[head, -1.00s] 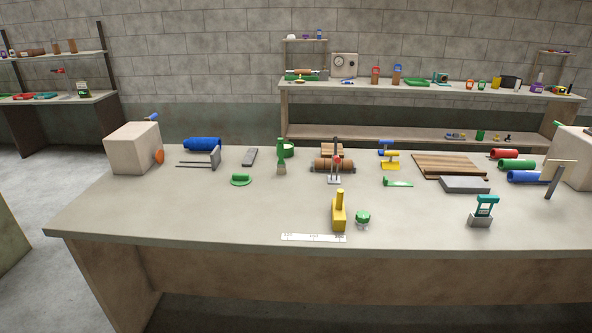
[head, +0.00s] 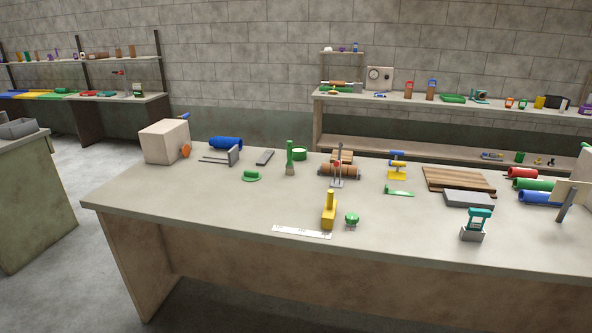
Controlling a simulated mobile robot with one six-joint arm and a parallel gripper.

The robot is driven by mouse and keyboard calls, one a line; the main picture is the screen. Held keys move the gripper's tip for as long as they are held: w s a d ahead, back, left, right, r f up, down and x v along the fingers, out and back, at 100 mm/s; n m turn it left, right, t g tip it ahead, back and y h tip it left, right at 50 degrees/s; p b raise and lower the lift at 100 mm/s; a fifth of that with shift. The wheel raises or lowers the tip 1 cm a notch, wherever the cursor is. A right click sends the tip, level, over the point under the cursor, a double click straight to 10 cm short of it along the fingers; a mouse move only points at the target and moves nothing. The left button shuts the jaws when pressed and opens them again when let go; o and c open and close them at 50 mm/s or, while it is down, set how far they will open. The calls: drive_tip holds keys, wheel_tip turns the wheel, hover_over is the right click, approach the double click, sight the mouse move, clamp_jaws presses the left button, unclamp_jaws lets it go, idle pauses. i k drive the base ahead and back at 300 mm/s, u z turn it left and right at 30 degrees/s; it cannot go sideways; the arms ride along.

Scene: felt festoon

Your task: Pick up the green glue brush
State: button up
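The green glue brush (head: 290,158) stands upright on the workbench (head: 200,206), with a green handle on top and grey-brown bristles at the bottom. It is in the middle-left of the bench, toward the back. A round green container stands just behind it to the right, and a red-and-brown clamp-like tool stands further right. My gripper is not in the head view, so its state is hidden.
A beige block (head: 166,142) and a blue roll (head: 226,143) are left of the brush. The front-left bench top is clear. A back shelf (head: 450,102) runs along the wall.

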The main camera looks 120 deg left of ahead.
sight(290, 170)
drive_tip(key=u, duration=3.9)
drive_tip(key=i, duration=0.1)
drive_tip(key=z, duration=2.5)
drive_tip(key=k, duration=0.2)
drive_tip(key=u, duration=2.05)
drive_tip(key=k, duration=0.2)
drive_tip(key=u, duration=1.45)
